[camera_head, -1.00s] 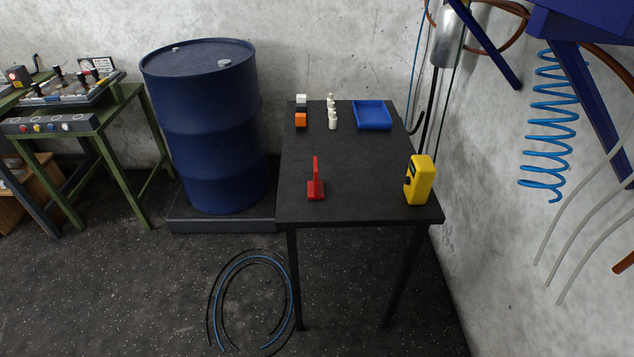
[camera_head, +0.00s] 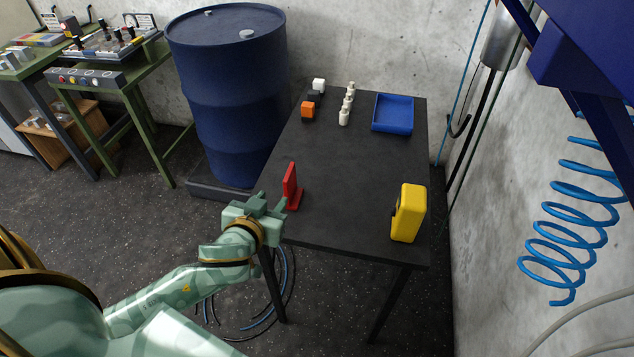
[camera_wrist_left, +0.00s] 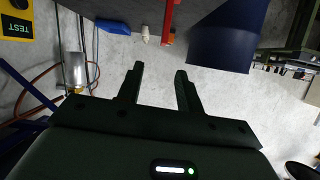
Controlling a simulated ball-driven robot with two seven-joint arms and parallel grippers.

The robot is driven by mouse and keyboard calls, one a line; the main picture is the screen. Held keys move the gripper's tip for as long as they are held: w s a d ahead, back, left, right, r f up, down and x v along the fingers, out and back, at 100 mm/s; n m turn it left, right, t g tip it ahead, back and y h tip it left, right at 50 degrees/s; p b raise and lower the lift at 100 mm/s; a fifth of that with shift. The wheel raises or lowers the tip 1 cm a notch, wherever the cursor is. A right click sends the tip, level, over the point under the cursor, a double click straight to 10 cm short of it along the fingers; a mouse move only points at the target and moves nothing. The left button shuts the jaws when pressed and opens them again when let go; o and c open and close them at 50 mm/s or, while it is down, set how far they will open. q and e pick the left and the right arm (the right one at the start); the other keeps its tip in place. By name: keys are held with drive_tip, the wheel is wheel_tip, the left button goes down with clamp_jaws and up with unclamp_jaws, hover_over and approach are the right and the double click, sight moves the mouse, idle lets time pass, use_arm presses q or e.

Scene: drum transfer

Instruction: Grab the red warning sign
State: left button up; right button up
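The red warning sign (camera_head: 291,185) stands upright on the near left part of the black table (camera_head: 350,215), its thin panel seen nearly edge-on. It also shows as a red strip (camera_wrist_left: 168,18) at the top of the left wrist view, beyond the fingertips. My left gripper (camera_head: 272,205) is just in front of and left of the sign, by the table's left edge. Its two fingers (camera_wrist_left: 156,72) are apart, with nothing between them in the left wrist view. My right gripper is in no view.
A yellow device (camera_head: 408,213) stands right of the sign. Orange cube (camera_head: 308,110), white pieces (camera_head: 345,108) and blue tray (camera_head: 393,114) are at the back. A large blue drum (camera_head: 229,95) stands left of the table. The table's middle is clear.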

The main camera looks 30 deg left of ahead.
use_arm(q)
drive_tip(key=n+b, duration=0.1)
drive_tip(key=b, duration=0.1)
approach(289, 175)
drive_tip(key=x, duration=0.5)
drive_tip(key=shift+a+f, duration=0.35)
drive_tip(key=shift+f, duration=0.05)
drive_tip(key=b+x, duration=0.1)
drive_tip(key=x, duration=0.5)
drive_tip(key=shift+w+d+f+b, duration=0.1)
drive_tip(key=shift+w+f+b, duration=0.1)
drive_tip(key=shift+b, duration=0.2)
drive_tip(key=shift+s+r, duration=0.1)
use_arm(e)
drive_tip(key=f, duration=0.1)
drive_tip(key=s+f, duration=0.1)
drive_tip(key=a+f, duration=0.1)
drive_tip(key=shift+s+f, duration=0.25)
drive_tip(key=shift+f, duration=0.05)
use_arm(q)
clamp_jaws()
